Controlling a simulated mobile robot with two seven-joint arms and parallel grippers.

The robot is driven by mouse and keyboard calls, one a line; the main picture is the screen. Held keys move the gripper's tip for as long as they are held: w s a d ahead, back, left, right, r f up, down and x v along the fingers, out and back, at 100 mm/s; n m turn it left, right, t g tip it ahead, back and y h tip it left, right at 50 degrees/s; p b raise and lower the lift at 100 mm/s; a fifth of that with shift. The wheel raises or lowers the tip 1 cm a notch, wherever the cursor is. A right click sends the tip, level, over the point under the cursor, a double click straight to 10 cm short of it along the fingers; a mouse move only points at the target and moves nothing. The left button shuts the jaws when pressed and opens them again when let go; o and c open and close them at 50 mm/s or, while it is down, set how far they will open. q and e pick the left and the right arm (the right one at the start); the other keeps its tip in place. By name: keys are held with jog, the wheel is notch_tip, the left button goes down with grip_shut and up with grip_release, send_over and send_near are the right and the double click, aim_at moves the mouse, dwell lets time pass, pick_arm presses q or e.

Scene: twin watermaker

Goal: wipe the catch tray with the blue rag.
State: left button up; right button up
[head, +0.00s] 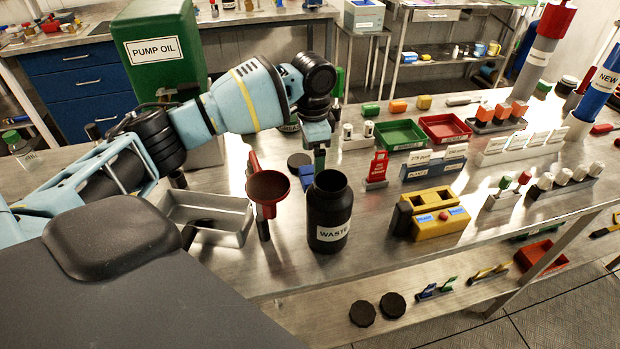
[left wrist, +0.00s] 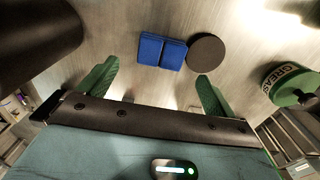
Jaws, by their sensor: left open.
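The blue rag (left wrist: 161,52) lies folded on the metal bench, ahead of my fingertips in the left wrist view. In the head view the rag (head: 307,176) shows in part beside my left gripper (head: 319,160). That gripper points down with its green fingers apart. The left wrist view shows the open fingers (left wrist: 153,80) with nothing between them. The catch tray (head: 230,237) is a shallow grey metal tray to the left of the red funnel, partly hidden by my arm. Something lies in the tray, too unclear to name. My right gripper is not in view.
A red funnel (head: 268,188) stands between tray and rag. A black waste bottle (head: 330,215) stands just in front of the gripper. A black disc (left wrist: 207,53) lies beside the rag. A green grease can (left wrist: 286,84) is at the right. The pump oil tank (head: 160,55) stands behind my arm.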

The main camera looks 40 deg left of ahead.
aim_at(309, 175)
pick_arm(q)
jog(key=shift+s+a+f, duration=0.1)
jog(key=shift+s+f, duration=0.1)
jog(key=shift+f, duration=1.1)
jog(key=shift+s+a+f, duration=0.1)
jog(key=shift+s+f, duration=0.05)
jog(key=shift+f, duration=1.1)
